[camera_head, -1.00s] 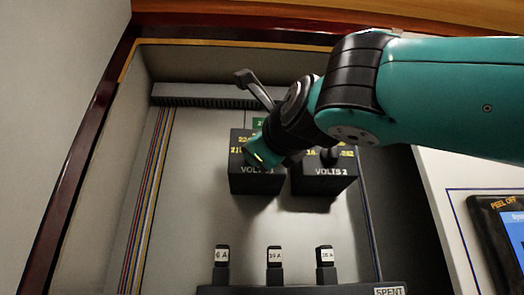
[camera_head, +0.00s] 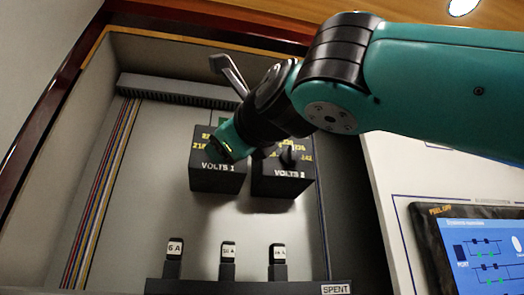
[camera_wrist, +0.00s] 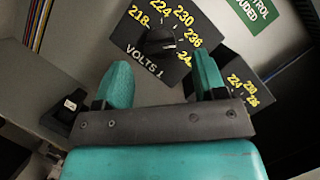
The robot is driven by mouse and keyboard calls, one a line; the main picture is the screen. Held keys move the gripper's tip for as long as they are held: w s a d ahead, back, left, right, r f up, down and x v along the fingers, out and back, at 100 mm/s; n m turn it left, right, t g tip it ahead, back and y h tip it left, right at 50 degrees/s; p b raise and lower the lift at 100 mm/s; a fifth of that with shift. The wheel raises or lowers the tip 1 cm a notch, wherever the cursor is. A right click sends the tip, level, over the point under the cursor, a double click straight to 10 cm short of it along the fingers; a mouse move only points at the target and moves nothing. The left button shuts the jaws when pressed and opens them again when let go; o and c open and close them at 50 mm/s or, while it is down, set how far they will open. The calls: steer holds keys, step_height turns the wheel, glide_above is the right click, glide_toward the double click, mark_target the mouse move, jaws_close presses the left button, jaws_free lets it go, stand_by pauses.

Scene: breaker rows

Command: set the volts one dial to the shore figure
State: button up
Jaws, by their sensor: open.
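The Volts 1 dial is a black box (camera_head: 216,180) on the grey back panel, with yellow figures on its face. In the wrist view its black knob (camera_wrist: 160,40) sits inside an arc of figures, among them 218, 224, 230 and 236. Which figure the knob points to is hard to tell. My gripper (camera_wrist: 163,76) is open, with its teal fingers apart on either side of the knob's line but short of it. In the head view my gripper (camera_head: 232,145) is in front of the Volts 1 box and hides part of its face.
The Volts 2 dial (camera_head: 283,182) stands close on the right. Several labelled breakers (camera_head: 228,262) stand below, above a ledge marked SPENT (camera_head: 336,289). A screen (camera_head: 485,250) with a circuit diagram is at the lower right; I cannot read a shore figure on it.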

steer(key=b+v, duration=0.5)
steer(key=v, duration=0.9)
steer(key=shift+w+f, duration=0.1)
steer(key=shift+f, duration=0.05)
